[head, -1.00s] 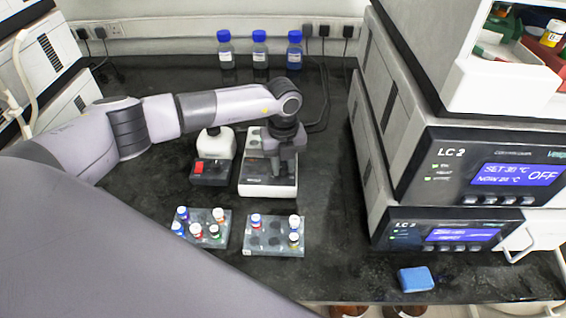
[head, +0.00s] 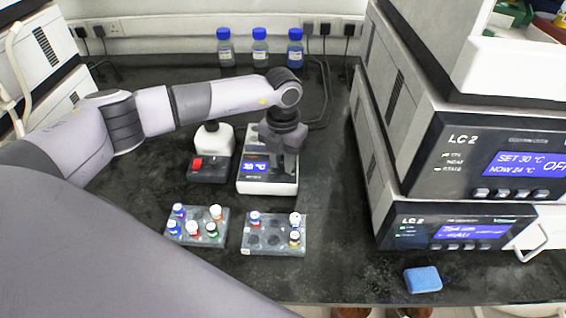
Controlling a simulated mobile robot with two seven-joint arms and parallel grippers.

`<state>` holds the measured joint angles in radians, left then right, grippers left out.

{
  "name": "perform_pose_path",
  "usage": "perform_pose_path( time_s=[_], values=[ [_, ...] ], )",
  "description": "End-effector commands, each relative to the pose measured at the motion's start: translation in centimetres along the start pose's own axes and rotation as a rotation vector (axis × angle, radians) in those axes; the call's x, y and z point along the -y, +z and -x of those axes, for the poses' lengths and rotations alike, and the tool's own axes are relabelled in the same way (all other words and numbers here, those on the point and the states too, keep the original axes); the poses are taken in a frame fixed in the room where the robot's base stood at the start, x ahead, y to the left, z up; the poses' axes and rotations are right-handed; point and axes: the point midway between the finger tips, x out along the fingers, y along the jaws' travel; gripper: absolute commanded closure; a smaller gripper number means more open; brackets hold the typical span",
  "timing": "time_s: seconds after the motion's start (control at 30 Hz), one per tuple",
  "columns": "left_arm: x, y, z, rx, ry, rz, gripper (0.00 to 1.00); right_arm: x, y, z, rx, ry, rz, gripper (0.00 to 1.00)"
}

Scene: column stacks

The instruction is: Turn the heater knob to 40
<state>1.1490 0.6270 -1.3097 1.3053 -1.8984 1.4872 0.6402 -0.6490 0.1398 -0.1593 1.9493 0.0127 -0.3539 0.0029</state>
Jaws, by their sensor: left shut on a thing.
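The white heater block (head: 247,187) stands on the dark bench in the middle of the head view. A small blue display (head: 255,167) on its front left is lit, but its digits are too small to read. My left gripper (head: 287,170) points down over the front right of the heater, its fingers low at the top face. It is shut on the heater knob, which the fingers hide. My right gripper is not in view.
Two grey vial racks (head: 248,242) (head: 184,238) stand in front. A white device with a red switch (head: 197,163) is close left. Blue-capped bottles (head: 260,48) line the back. LC 2 units (head: 445,232) stand right, with a blue sponge (head: 423,280) in front.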

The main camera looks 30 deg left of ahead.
Motion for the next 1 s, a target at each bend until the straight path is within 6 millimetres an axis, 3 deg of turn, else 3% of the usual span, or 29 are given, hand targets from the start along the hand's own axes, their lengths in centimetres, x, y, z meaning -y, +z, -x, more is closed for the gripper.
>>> perform_pose_path(
  time_s=[0.8, 1.0],
  values=[
    [-0.2, 0.1, -0.1, 0.002, 0.000, -0.776, 1.00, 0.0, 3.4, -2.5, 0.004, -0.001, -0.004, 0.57],
    [-0.2, 0.1, -0.1, 0.002, 0.001, -0.963, 1.00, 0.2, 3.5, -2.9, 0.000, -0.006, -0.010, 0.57]
  ],
)
